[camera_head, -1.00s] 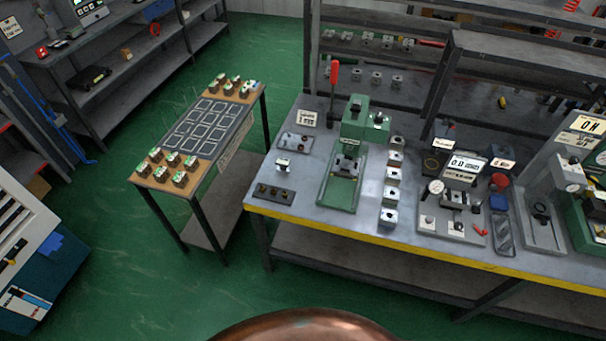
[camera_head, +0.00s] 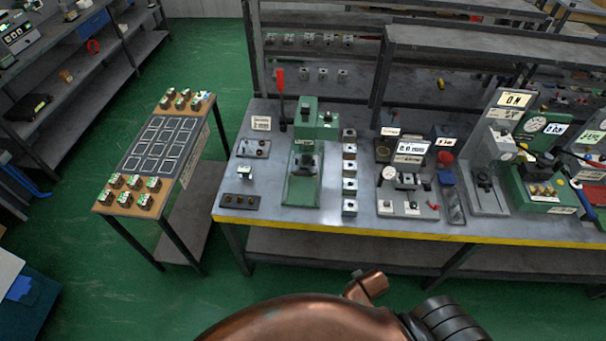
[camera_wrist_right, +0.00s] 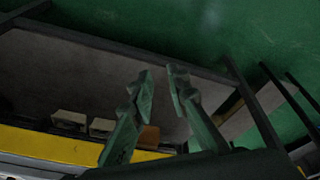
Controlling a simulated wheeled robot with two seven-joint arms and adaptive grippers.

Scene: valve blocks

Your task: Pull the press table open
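The green press (camera_head: 316,122) stands on the left part of the grey workbench, with a red-handled lever at its left. Its green bed (camera_head: 301,190) reaches toward the front edge, with a dark fixture (camera_head: 307,165) on it. My right gripper (camera_wrist_right: 162,71) shows in the right wrist view with its two green fingers apart and nothing between them. It is near the bench's yellow front edge (camera_wrist_right: 60,145), away from the press. The gripper itself does not show in the head view. My left gripper is in neither current view.
The workbench (camera_head: 335,222) has a yellow front edge. Small blocks (camera_head: 349,170) stand in a column right of the press; a gauge station (camera_head: 410,178) is beyond. A side table (camera_head: 165,220) with blocks stands left. Green floor (camera_head: 90,240) is open in front.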

